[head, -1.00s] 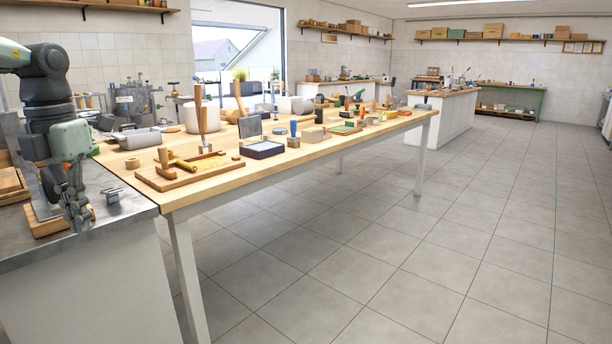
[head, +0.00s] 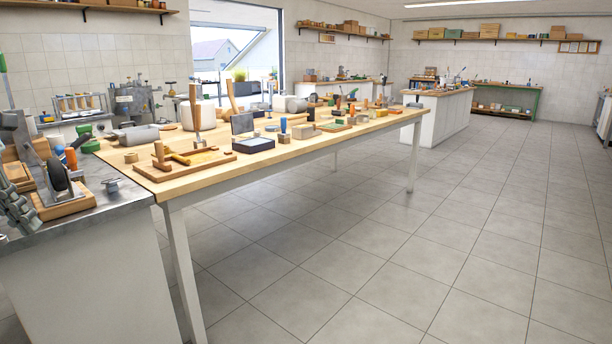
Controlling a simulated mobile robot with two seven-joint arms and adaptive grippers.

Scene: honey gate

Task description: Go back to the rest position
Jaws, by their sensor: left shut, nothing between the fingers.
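My left gripper (head: 18,212) is at the far left edge of the head view, only partly in the picture. Its fingers are shut with nothing between them. It is over the metal-topped counter (head: 112,211), beside a small wooden block with a dark wheel-shaped device (head: 60,178) on it. Most of my left arm is out of the picture. My right gripper is not in view.
A long wooden table (head: 180,186) joins the counter. A test-tube rack (head: 82,106) stands behind. The tiled floor (head: 440,230) at right is clear.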

